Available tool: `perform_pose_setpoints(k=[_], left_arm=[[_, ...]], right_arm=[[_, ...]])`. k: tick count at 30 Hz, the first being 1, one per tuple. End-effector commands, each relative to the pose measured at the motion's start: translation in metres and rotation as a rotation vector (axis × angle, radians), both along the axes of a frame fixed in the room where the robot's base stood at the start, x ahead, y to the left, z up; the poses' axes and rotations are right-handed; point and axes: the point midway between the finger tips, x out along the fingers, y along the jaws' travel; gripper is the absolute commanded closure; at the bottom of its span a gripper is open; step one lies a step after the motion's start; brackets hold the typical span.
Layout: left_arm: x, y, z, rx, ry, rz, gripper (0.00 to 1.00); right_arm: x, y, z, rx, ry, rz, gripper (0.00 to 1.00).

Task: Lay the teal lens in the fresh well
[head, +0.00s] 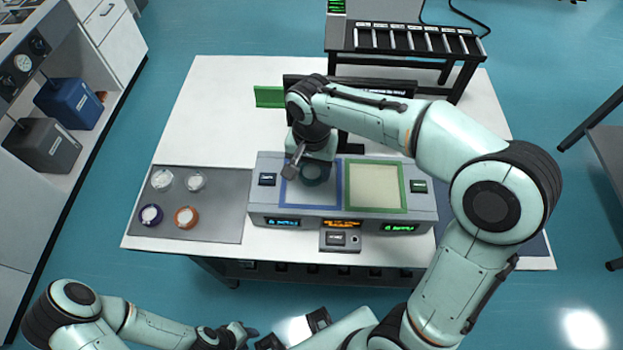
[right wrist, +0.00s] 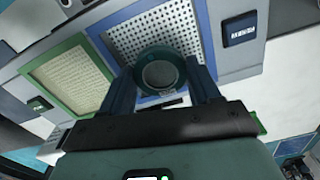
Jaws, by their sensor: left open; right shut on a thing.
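The teal lens (head: 315,173) is a round ring with a clear middle. My right gripper (head: 307,162) is shut on it, over the blue-framed well (head: 338,187) of the grey bench unit. In the right wrist view the lens (right wrist: 160,73) sits between the two fingertips, with the perforated floor of the blue-framed well (right wrist: 185,28) behind it. I cannot tell the gap below the lens. The green-framed well (head: 376,186) beside it looks empty and pale. The well labels are too small to read. My left gripper (head: 293,331) is open at the bottom edge, away from the unit.
A grey mat (head: 215,222) on the left carries two clear round pieces, a purple-rimmed one (head: 151,215) and an orange-rimmed one (head: 186,217). A small control box (head: 341,240) stands in front of the unit. A black rack (head: 410,40) stands behind. The table's back left is clear.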

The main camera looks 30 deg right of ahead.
Motion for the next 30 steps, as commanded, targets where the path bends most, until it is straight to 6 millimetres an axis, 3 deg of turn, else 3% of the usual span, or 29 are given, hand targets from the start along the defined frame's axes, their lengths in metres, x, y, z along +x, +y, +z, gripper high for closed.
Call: perform_pose_setpoints(k=[11,24,25,26,27,30], left_arm=[[-0.004,0.0,-0.007,0.0,0.004,0.0,0.57],[-0.006,0.0,-0.01,0.0,0.006,0.0,0.57],[-0.005,0.0,-0.01,0.0,0.006,0.0,0.57],[-0.005,0.0,-0.009,0.0,0.006,0.0,0.57],[-0.005,0.0,-0.009,0.0,0.006,0.0,0.57],[-0.005,0.0,-0.009,0.0,0.006,0.0,0.57]], right_arm=[[-0.001,-0.001,-0.045,-0.001,0.002,-0.002,0.7],[0.0,0.0,-0.051,0.0,0.0,-0.001,0.7],[0.0,0.0,-0.051,0.0,0.0,-0.001,0.32],[0.0,0.0,-0.051,0.0,0.0,-0.001,0.22],[0.0,0.0,-0.05,0.0,0.0,-0.001,0.13],[0.0,0.0,-0.05,0.0,0.0,-0.001,0.13]])
